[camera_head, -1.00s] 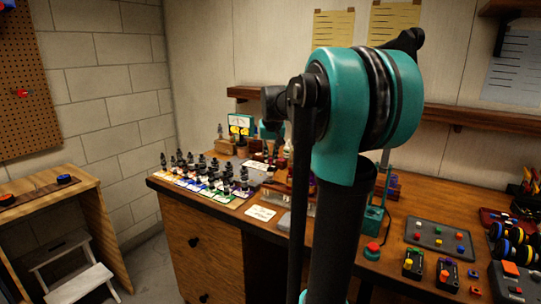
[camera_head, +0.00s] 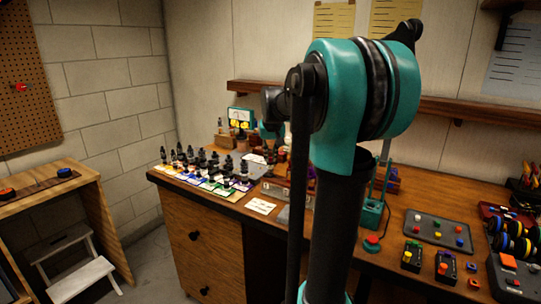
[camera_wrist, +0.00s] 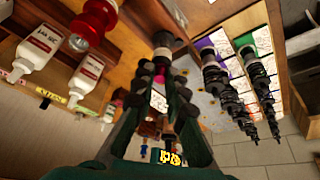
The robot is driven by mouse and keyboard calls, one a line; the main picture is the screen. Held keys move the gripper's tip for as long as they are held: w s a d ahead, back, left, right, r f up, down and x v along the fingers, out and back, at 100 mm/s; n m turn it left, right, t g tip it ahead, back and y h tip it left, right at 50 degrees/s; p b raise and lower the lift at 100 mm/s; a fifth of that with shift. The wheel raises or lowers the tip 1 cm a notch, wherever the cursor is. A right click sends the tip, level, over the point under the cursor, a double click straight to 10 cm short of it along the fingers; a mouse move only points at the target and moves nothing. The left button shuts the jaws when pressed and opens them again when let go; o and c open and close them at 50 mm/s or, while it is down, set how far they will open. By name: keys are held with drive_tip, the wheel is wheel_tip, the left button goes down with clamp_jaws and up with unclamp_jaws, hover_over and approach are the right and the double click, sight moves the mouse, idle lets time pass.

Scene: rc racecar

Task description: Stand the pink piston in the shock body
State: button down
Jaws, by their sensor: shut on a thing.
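In the wrist view my gripper (camera_wrist: 164,72) reaches up from the bottom with its two dark green fingers close together. A dark cylindrical piece with a pale collar (camera_wrist: 163,42) is at the fingertips, and the fingers are shut on it. I cannot make out its colour well enough to call it the pink piston. Several black shock parts stand on coloured cards (camera_head: 206,179) at the left of the desk; in the wrist view some stand on a purple card (camera_wrist: 218,38) and a green card (camera_wrist: 252,40). In the head view my arm hides most of the grasp.
White labelled bottles (camera_wrist: 40,47) and a red round part (camera_wrist: 95,20) are left of my fingers in the wrist view. A grey button tray (camera_head: 437,231), small button boxes (camera_head: 411,256) and wheels (camera_head: 513,247) fill the desk's right. A step stool (camera_head: 75,262) stands at left.

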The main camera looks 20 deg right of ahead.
drive_tip(key=c, duration=1.5)
unclamp_jaws()
drive_tip(key=v, duration=1.2)
drive_tip(key=shift+w, duration=0.1)
